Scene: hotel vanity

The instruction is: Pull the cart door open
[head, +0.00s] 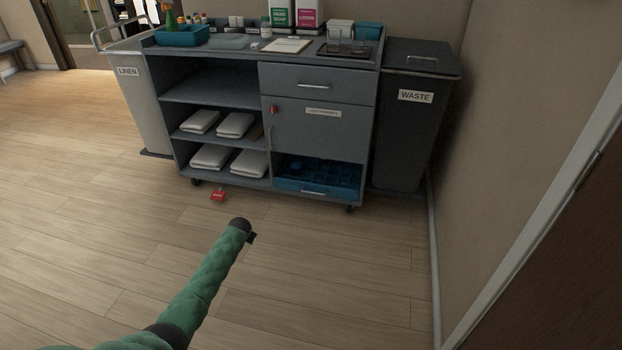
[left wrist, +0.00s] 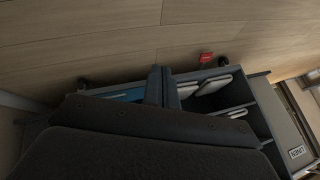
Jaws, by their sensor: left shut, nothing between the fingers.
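The grey cart (head: 366,150) stands against the wall in the head view. Its door (head: 325,140) is the labelled panel below the top drawer and looks closed. A vertical handle (head: 269,138) is at the door's left edge, with a red latch or knob (head: 273,109) above it. My left arm reaches in from the lower left, and its gripper (head: 251,238) is in front of the cart, low in the picture and apart from the door. In the left wrist view my left gripper (left wrist: 163,86) has its fingers together, empty. The door is not clearly seen there. My right gripper is out of view.
Open shelves with folded towels (head: 235,125) are left of the door; a blue divided tray (head: 318,178) is below it. A red wedge or pedal (head: 218,195) is near the floor. A linen bin (head: 140,95) and waste bin (head: 408,130) flank the cart. Floor in front is clear.

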